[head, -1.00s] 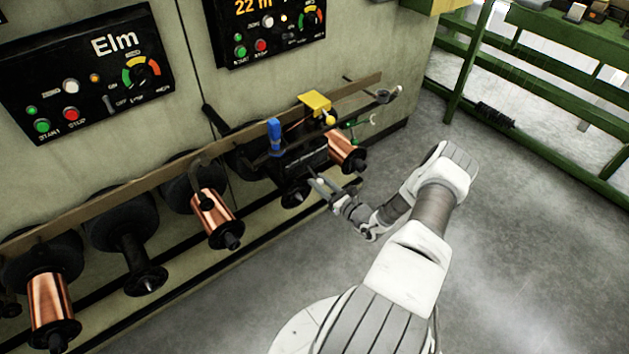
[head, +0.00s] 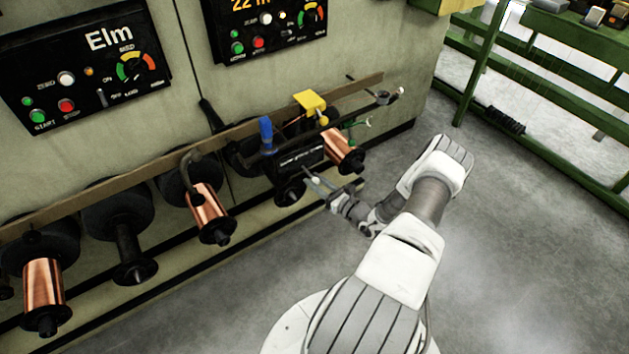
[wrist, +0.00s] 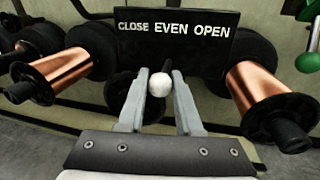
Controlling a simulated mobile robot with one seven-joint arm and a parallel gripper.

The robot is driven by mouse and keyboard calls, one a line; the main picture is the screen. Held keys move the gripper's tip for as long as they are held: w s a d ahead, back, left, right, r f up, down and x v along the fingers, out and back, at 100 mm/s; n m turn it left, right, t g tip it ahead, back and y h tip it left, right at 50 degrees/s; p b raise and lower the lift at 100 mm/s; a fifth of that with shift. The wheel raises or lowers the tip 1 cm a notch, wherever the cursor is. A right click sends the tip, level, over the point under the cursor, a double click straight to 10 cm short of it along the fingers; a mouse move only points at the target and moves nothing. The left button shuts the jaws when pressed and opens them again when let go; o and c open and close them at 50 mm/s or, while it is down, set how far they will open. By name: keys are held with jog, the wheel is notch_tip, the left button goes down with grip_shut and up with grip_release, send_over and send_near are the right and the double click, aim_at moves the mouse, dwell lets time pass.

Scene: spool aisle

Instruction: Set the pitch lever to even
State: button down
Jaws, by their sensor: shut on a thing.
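The pitch lever shows in the wrist view as a white round knob (wrist: 160,85) in front of a black plate (wrist: 215,50) lettered CLOSE, EVEN, OPEN from left to right. The knob sits below the EVEN word, slightly left of its middle. My gripper (wrist: 160,92) is shut on the knob, one finger on each side. The lever's shaft is mostly hidden behind the knob. In the head view my gripper (head: 312,180) reaches the front of the black plate (head: 300,158), where the knob is small.
Copper spools flank the plate, one at left (wrist: 62,67) and one at right (wrist: 262,88). A blue handle (head: 266,133) and a yellow block (head: 310,101) stand above the plate. A green knob (wrist: 307,63) is at the right. Floor is open at right.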

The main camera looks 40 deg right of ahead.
dwell(0.3)
jog(key=c, duration=0.6)
grip_release()
jog(key=s+d+p, duration=0.1)
jog(key=s, duration=0.4)
jog(key=s+p, duration=0.1)
jog(key=s, duration=0.5)
jog(key=s+d+p, duration=0.1)
jog(key=s, duration=0.5)
jog(key=shift+s+d, duration=0.1)
jog(key=shift+d, duration=0.2)
